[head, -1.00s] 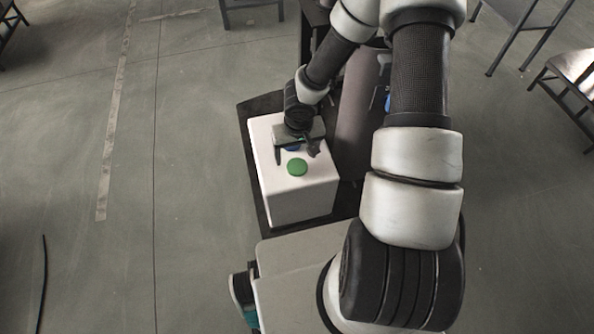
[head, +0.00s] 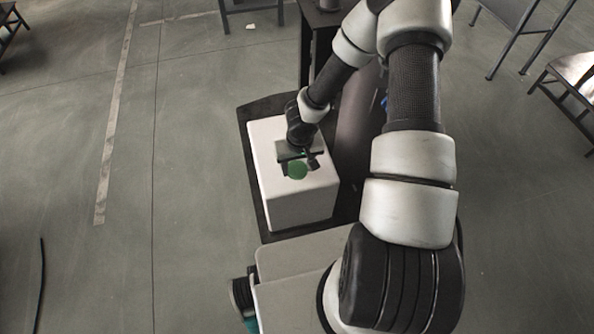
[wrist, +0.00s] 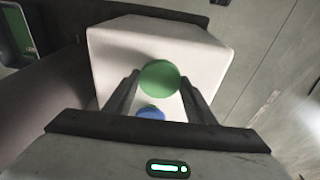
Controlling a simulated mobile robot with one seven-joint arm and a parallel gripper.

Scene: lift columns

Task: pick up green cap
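The green cap (head: 297,170) is a flat round disc on top of a white box (head: 300,208). In the wrist view the green cap (wrist: 159,78) lies between and just beyond the tips of my open gripper (wrist: 160,82). In the head view my gripper (head: 299,166) is over the box top, with a finger on each side of the cap. Nothing is held. I cannot tell how high the fingertips are above the box.
A blue round piece (wrist: 151,113) is on the box top close to the green cap, nearer my gripper's palm. The box stands on a dark base (head: 262,215).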

